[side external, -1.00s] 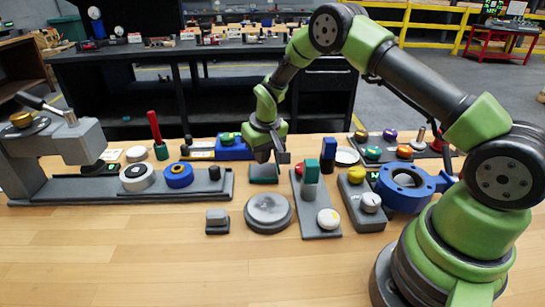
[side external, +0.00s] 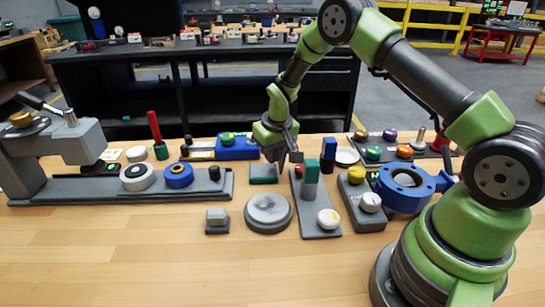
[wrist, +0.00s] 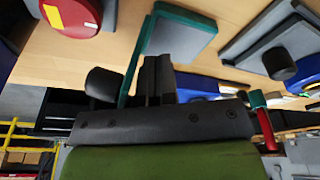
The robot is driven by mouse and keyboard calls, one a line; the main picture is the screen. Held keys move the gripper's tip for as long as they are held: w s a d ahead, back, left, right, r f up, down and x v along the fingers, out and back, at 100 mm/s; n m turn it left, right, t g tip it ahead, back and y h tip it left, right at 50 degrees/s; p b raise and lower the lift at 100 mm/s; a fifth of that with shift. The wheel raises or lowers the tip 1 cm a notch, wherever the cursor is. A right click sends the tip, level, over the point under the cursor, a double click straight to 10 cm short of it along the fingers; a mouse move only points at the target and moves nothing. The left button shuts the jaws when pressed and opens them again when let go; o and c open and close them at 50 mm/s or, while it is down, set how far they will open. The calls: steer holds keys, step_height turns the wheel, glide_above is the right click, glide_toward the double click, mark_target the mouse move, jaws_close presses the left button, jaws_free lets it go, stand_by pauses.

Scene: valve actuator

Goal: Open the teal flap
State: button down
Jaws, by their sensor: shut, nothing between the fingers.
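The teal flap (side external: 263,169) is on a small low box in the middle of the bench, behind the round grey disc. It looks low and flat in the side view; its exact angle is hard to tell. In the wrist view a grey plate with a teal rim (wrist: 183,33) lies beyond my fingers, and a thin teal edge runs down just left of them. My gripper (side external: 290,157) is shut and empty, just right of the flap and slightly above it. The fingers also show in the wrist view (wrist: 158,75). I cannot tell if they touch the flap.
A panel with a teal block (side external: 311,172) and a white knob stands close to the right. A blue upright block (side external: 328,149) is behind it. The round grey disc (side external: 268,212) is in front. A blue box (side external: 238,148) lies behind left.

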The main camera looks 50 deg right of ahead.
steer(key=shift+w+a, duration=1)
steer(key=w+v, duration=0.1)
steer(key=v, duration=0.6)
steer(key=shift+w+r, duration=0.3)
steer(key=shift+r, duration=0.3)
steer(key=shift+d, duration=0.1)
stand_by(0.4)
steer(key=s+a+r+t+y, duration=0.1)
steer(key=s+a+r, duration=0.1)
steer(key=s+r, duration=0.5)
steer(key=s+a+r+t, duration=0.1)
steer(key=s+a+r, duration=0.3)
steer(key=r, duration=0.6)
steer(key=s+a+t, duration=0.1)
steer(key=s, duration=0.7)
steer(key=s+a+r+m+t+y, duration=0.1)
steer(key=s, duration=0.7)
steer(key=shift+s+a+r+t+y, duration=0.2)
steer(key=shift+s+r+t+y, duration=0.1)
steer(key=shift+s+t, duration=0.1)
